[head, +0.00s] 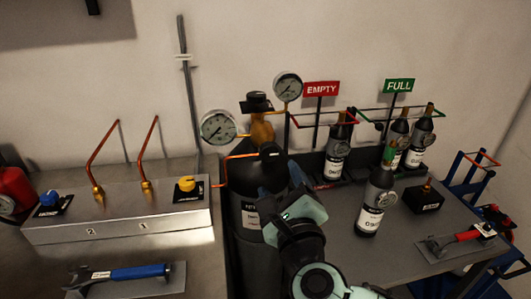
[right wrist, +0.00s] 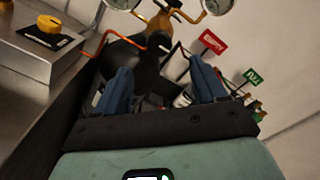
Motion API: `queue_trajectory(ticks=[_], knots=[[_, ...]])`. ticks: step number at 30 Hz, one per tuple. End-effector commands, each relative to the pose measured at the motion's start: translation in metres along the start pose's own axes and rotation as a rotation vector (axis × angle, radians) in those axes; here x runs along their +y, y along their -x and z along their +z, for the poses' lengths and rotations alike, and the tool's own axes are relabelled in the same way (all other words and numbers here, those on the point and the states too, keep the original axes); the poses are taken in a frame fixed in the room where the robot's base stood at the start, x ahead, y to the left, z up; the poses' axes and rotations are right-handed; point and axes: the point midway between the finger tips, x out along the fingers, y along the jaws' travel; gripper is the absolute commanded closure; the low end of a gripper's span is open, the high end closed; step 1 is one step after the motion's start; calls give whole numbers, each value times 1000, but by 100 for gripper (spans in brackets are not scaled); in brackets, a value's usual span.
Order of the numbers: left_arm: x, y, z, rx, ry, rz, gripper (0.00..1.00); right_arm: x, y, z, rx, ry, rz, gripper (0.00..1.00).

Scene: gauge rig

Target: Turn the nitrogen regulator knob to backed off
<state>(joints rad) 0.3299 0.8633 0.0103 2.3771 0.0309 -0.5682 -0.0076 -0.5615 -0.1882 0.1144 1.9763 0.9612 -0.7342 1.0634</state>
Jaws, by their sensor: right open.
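The black nitrogen cylinder (head: 248,190) stands behind the bench gap, its white label partly hidden by my right arm. On it is a brass regulator (head: 262,130) with a black cap-like knob (head: 257,102) on top and a second black round part (head: 270,152) at its front. Two round gauges, left (head: 218,127) and upper right (head: 288,86), flank it. My right gripper (head: 292,172) is just right of and below the regulator. In the right wrist view its blue fingers (right wrist: 162,82) are spread, with the dark cylinder (right wrist: 132,62) beyond. My left gripper is out of view.
A steel box (head: 120,222) with a blue knob (head: 50,198) and yellow knob (head: 185,184) lies left. Right, small bottles (head: 372,200) stand on a table near the EMPTY (head: 321,89) and FULL (head: 399,85) signs. A copper tube (head: 232,157) runs to the regulator.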

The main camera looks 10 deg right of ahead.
Motion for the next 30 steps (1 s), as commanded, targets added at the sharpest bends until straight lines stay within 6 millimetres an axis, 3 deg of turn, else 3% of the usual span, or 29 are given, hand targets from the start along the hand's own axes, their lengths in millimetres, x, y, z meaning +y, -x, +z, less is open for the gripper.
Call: queue_trajectory(ticks=[9, 15, 21, 30], knots=[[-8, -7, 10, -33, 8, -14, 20, 2, -69, -2, 4, 6, 1, 29], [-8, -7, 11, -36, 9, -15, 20, 2, -102, -2, 3, 7, 1, 29], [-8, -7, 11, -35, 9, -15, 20, 1, -116, -2, 2, 8, 1, 29], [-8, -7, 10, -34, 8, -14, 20, 1, -118, -2, 2, 8, 1, 29]])
